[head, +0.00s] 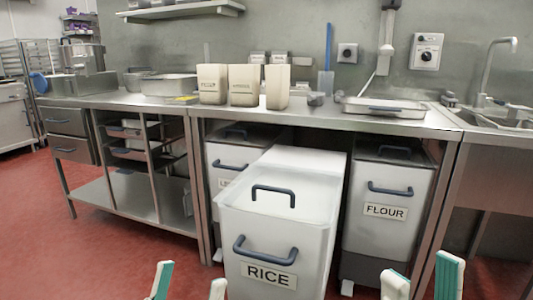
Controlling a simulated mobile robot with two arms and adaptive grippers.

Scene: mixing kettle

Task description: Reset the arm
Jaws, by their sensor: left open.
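My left gripper (189,282) shows at the bottom edge, left of the middle. Its two teal-and-white fingers stand apart with nothing between them. My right gripper (422,277) shows at the bottom edge, right of the middle. Its two fingers are also apart and empty. Only the finger ends show; the rest of both arms is out of view. Both grippers are in front of the counter, one on each side of the white RICE bin (310,240), and I see no contact with it.
The RICE bin sticks out from under the steel counter (310,116). A FLOUR bin (388,225) stands under the counter to its right, and another bin (229,160) is behind left. Three beige containers (243,85) and trays stand on top. Red floor (110,250) is clear at left.

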